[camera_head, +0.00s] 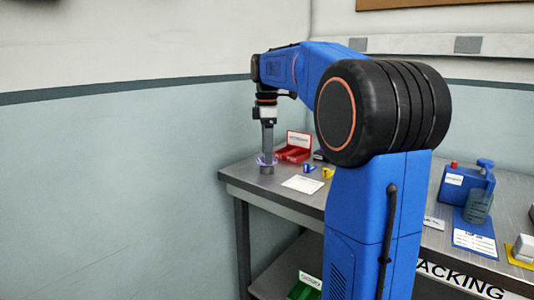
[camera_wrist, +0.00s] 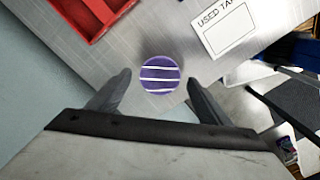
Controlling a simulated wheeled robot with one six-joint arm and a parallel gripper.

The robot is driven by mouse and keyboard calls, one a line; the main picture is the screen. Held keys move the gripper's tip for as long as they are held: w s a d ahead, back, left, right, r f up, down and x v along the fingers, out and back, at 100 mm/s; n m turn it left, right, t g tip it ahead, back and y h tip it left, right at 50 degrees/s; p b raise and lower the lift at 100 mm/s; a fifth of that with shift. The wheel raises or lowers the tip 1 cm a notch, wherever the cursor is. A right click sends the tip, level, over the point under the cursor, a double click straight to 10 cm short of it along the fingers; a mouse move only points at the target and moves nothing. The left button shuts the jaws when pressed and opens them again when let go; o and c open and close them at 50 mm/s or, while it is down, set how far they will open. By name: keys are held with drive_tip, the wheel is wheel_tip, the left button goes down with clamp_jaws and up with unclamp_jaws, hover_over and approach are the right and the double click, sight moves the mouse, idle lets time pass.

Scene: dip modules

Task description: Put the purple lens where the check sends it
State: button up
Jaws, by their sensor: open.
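The purple lens (camera_wrist: 160,75) is a round disc with white stripes, seen from above in the wrist view. In the head view, purple (camera_head: 260,160) shows around the lower end of my gripper (camera_head: 268,152), near the table's left corner. My gripper is open, with its two fingertips (camera_wrist: 158,78) apart on either side of the lens in the picture. I cannot tell whether the fingers touch the lens or how high they are above it. A grey piece shows just below the purple in the head view; I cannot tell what it is.
A red tray (camera_head: 293,154) with a labelled back stands behind the gripper, also in the wrist view (camera_wrist: 108,36). A white card (camera_wrist: 228,28) reading "USED TA..." lies beside the lens. Small blue (camera_head: 309,168) and yellow (camera_head: 328,172) items sit nearby. The table edge is close.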

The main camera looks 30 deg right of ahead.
wheel_tip(320, 180, up, 11)
drive_tip(key=shift+r, duration=0.15)
idle(0.4)
drive_tip(key=s+a+f+m+t, duration=0.1)
drive_tip(key=s+a+f+m, duration=0.3)
drive_tip(key=s+f, duration=0.6)
drive_tip(key=s+a+f+m+t, duration=0.2)
drive_tip(key=s+a+f+m, duration=0.2)
drive_tip(key=s+f, duration=0.6)
drive_tip(key=s+a+f+m+t, duration=0.2)
drive_tip(key=s+a+f+m, duration=0.2)
drive_tip(key=s+a+f, duration=0.4)
wheel_tip(320, 180, down, 3)
drive_tip(key=shift+s+f+m, duration=0.15)
drive_tip(key=shift+s+m, duration=0.15)
drive_tip(key=shift+s, duration=0.85)
